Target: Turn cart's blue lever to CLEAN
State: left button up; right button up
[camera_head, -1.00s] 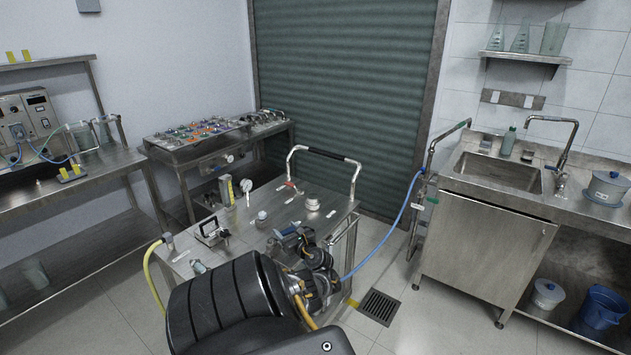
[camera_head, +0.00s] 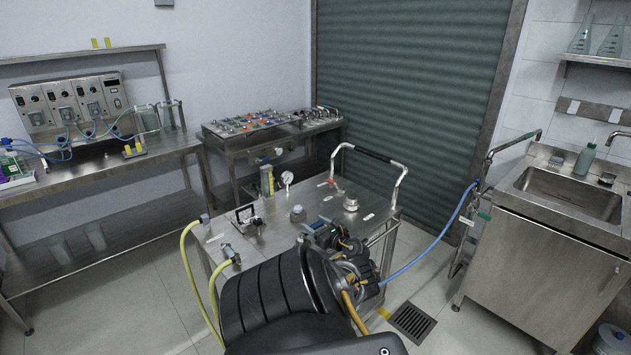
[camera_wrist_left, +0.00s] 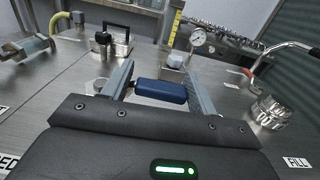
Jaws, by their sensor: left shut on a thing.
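The steel cart (camera_head: 350,192) stands in the middle of the head view, with fittings on its top. The lever's blue handle (camera_wrist_left: 160,93) lies across the picture in the left wrist view, between the two fingers of my left gripper (camera_wrist_left: 160,78). The gripper is shut on it. In the head view my left gripper (camera_head: 322,234) is over the cart's near right part, and my arm hides much of the near side. A FILL label (camera_wrist_left: 297,162) shows at right in the wrist view; a label (camera_wrist_left: 8,164) at left is cut off. I cannot read a CLEAN label. My right gripper is not in view.
On the cart are a pressure gauge (camera_head: 287,177), a black-handled fitting (camera_head: 247,217) and a round metal cap (camera_head: 350,203). Yellow hoses (camera_head: 190,262) hang at left; a blue hose (camera_head: 432,245) runs right towards the sink (camera_head: 572,192). A floor drain (camera_head: 412,322) lies at right.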

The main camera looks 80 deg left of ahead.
pick_arm(q)
jog(key=shift+w, duration=0.2)
pick_arm(e)
jog(key=shift+w, duration=0.15)
pick_arm(q)
jog(key=o, duration=1.1)
jog(key=shift+a, duration=0.1)
jog(key=shift+o, duration=0.7)
jog(key=shift+w+f, duration=0.1)
jog(key=shift+f, duration=0.05)
pick_arm(e)
jog(key=shift+w, duration=0.35)
pick_arm(q)
jog(key=shift+s, duration=0.2)
pick_arm(e)
jog(key=shift+r, duration=0.1)
pick_arm(q)
jog(key=shift+w, duration=0.1)
jog(key=p+v, duration=0.3)
jog(key=v, duration=0.7)
jog(key=shift+d, duration=0.25)
pick_arm(e)
notch_tip(320, 180, up, 3)
jog(key=shift+s+a+r, duration=0.1)
jog(key=shift+a, duration=0.05)
